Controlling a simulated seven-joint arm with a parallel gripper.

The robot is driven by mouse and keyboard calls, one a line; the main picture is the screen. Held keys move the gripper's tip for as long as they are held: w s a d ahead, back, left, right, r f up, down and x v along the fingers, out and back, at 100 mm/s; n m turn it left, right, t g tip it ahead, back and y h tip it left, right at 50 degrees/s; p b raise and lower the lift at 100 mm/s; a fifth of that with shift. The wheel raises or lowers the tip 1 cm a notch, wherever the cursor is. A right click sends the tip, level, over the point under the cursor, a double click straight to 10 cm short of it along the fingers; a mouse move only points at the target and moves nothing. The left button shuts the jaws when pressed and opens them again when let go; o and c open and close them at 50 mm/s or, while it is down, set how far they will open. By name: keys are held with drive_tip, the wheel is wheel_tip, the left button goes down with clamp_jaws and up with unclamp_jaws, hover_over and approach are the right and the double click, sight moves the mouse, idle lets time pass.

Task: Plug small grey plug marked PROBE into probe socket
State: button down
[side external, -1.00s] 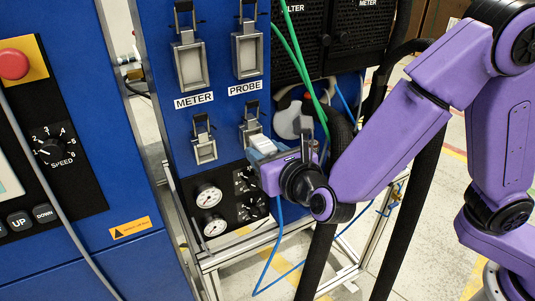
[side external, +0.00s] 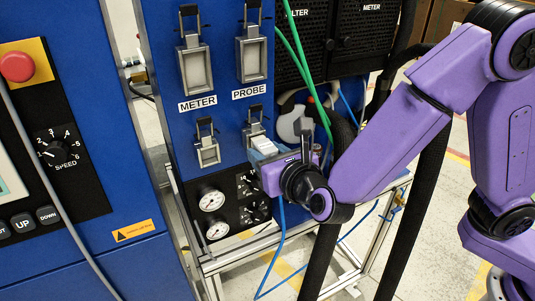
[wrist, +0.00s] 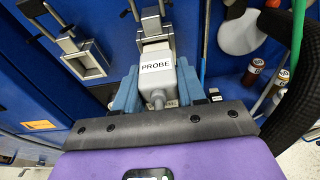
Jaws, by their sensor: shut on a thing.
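The small grey plug marked PROBE (wrist: 158,72) is between the blue fingers of my gripper (wrist: 157,96), label facing the wrist camera and cable end toward my wrist. In the side view the plug (side external: 263,144) shows as a pale block in my gripper (side external: 267,153). Its front is at the lower part of the small probe socket (side external: 254,128), below the PROBE label; the socket also shows straight ahead in the wrist view (wrist: 153,27). I cannot tell whether the plug's front touches or enters the socket. The socket's latch lever (side external: 255,112) stands up above it.
A small meter socket (side external: 208,152) is left of the probe socket. Two larger latched sockets (side external: 196,70) are above. Gauges (side external: 212,199) and knobs are below. Green cables (side external: 302,60) and a thick black hose (side external: 338,140) hang close right of my gripper.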

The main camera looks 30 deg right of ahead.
drive_tip(key=shift+w, duration=0.7)
idle(0.9)
drive_tip(key=c, duration=0.6)
unclamp_jaws()
drive_tip(key=shift+o, duration=0.2)
drive_tip(key=v, duration=0.9)
